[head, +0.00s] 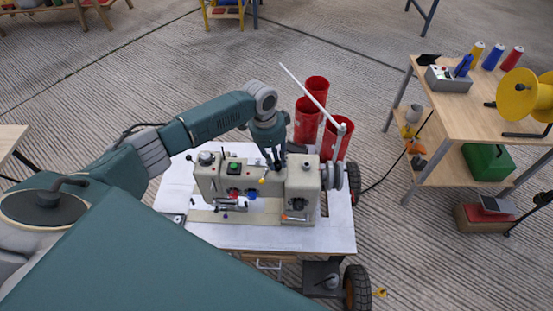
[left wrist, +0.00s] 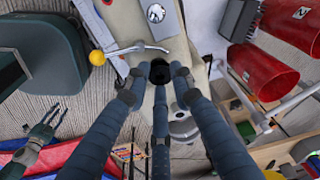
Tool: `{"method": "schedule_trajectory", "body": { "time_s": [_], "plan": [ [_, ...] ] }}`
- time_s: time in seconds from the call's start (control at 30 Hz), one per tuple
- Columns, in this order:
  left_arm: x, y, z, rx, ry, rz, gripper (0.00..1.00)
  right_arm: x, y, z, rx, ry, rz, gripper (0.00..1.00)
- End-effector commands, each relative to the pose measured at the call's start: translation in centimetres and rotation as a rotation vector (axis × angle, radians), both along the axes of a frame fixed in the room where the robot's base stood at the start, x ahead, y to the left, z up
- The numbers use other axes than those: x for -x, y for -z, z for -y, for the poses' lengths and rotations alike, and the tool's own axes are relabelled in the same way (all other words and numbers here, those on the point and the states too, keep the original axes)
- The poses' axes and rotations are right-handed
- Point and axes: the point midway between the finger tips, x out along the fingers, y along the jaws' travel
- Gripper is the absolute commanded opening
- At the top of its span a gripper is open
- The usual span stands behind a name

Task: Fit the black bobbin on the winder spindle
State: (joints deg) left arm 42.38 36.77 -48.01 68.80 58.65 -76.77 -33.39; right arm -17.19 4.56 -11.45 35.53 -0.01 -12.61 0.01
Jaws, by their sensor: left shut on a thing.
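The grey sewing machine (head: 238,184) stands on a white cart top. My left gripper (head: 277,165) points down onto the top of the machine, right of its middle. In the left wrist view its fingers (left wrist: 160,80) are shut on the black bobbin (left wrist: 160,70), a small dark round thing over the machine's top. The winder spindle is not distinguishable; the fingers and bobbin cover that area. A metal lever with a yellow ball (left wrist: 97,57) lies beside the fingertips. My right gripper (left wrist: 48,118) shows small in the left wrist view, fingers apart and empty.
Several red bins (head: 307,118) and a pale slanted rod (head: 308,93) stand behind the machine. A handwheel (head: 354,178) is at its right end. A wooden workbench (head: 450,110) with thread cones is at right. The white cart top (head: 270,238) is bare in front.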

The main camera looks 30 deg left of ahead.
Motion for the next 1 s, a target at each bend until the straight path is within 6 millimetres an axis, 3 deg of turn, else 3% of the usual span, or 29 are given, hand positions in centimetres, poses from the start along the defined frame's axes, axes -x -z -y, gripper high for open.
{"method": "schedule_trajectory", "body": {
  "time_s": [1.0],
  "plan": [
    [0.04, 0.47, 0.07, -0.003, 0.0, -0.005, 0.09, -0.01, -0.69, 0.02, 0.0, 0.0, 0.0, 0.4]
  ]
}}
